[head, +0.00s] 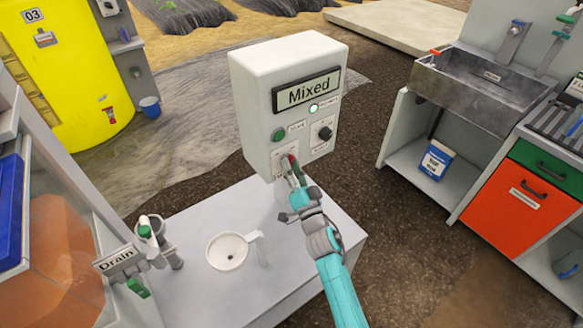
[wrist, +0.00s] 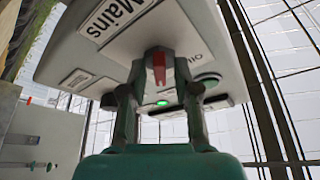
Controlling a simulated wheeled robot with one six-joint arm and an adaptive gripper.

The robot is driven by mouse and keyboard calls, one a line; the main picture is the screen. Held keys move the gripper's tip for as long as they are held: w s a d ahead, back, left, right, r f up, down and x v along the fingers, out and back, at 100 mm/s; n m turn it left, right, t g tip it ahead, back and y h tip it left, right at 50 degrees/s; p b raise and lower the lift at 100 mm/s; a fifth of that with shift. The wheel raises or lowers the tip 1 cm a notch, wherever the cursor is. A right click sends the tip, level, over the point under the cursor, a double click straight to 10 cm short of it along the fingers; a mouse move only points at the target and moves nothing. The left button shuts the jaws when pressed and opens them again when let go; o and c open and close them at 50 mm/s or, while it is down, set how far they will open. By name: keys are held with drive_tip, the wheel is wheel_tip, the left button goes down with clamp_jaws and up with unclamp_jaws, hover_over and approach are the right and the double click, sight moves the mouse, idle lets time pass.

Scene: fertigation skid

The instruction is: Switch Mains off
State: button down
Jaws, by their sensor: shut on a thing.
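A white control box (head: 253,105) stands on the pale bench, with a display (head: 307,91) reading "Mixed". A red-tipped Mains switch (wrist: 159,68) is low on its front, beside the Mains label (wrist: 112,18) in the wrist view. In the head view its red tip (head: 292,158) shows above my fingers. My gripper (head: 291,168) reaches it from the front, its fingers on either side of the switch and shut on it. The fingers partly hide the switch's base, so its exact position is hard to tell.
A green button (head: 278,134), a lit lamp (head: 313,108) and a black knob (head: 325,133) are close by on the same panel. A Drain valve (head: 137,287) is at left, a sink (head: 490,76) at right.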

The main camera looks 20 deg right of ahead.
drive_tip(key=shift+w+d+r+n+g+y, duration=0.15)
drive_tip(key=shift+n+g+y, duration=0.5)
drive_tip(key=shift+n+y, duration=2.1)
drive_tip(key=shift+s+d+f+n+g+y, duration=0.15)
drive_tip(key=shift+n+g+y, duration=0.55)
drive_tip(key=shift+n, duration=4.15)
drive_tip(key=shift+w+d+r+n+g+y, duration=0.2)
drive_tip(key=shift+n+g+y, duration=0.45)
drive_tip(key=shift+n+y, duration=2.1)
drive_tip(key=n+h, duration=0.1)
drive_tip(key=n, duration=0.1)
drive_tip(key=shift+n+h, duration=0.35)
drive_tip(key=shift+h, duration=0.05)
drive_tip(key=c, duration=1.2)
unclamp_jaws()
drive_tip(key=shift+a, duration=0.1)
drive_tip(key=shift+f, duration=0.1)
drive_tip(key=v, duration=1.2)
